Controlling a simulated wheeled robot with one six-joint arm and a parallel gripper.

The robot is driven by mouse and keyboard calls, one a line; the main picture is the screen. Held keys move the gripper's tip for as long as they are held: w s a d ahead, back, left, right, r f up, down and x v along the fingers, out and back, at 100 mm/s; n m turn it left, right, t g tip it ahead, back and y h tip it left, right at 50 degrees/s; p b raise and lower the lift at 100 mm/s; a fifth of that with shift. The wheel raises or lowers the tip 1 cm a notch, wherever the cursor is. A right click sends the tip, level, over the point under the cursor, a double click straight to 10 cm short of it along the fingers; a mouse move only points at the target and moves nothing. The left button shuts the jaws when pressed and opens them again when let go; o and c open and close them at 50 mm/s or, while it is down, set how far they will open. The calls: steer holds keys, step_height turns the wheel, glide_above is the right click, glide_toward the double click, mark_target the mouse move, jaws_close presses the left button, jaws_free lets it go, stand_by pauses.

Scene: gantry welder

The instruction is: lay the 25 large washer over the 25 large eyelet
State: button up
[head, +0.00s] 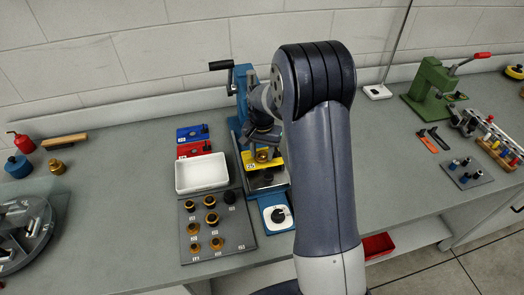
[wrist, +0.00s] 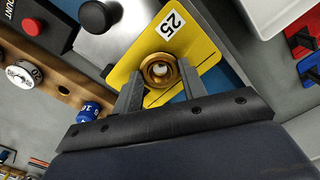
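The yellow plate (wrist: 205,52) carries a white label "25" and shows under my gripper; in the head view it is the yellow part (head: 277,160) of the blue press. My gripper (wrist: 159,72) points down at this plate, its two fingers on either side of a round brass ring, the 25 large washer (wrist: 147,63). The ring fills the gap and seems held between the fingertips. A smaller brass rim with a pale centre shows inside it, seemingly the 25 large eyelet (wrist: 160,70). Any height gap between them is hidden.
A grey board (head: 236,232) with several brass parts lies in front of a white bin (head: 202,173). The press handle (head: 221,65) rises behind my gripper. A green press (head: 432,85) stands at right.

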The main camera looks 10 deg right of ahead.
steer(key=o, duration=0.5)
steer(key=shift+o, duration=0.2)
step_height(320, 180, up, 11)
steer(key=b, duration=0.1)
steer(key=shift+f, duration=0.15)
step_height(320, 180, down, 11)
steer(key=shift+r+p, duration=0.15)
steer(key=shift+p, duration=0.45)
steer(key=shift+r, duration=0.3)
steer(key=shift+f, duration=0.2)
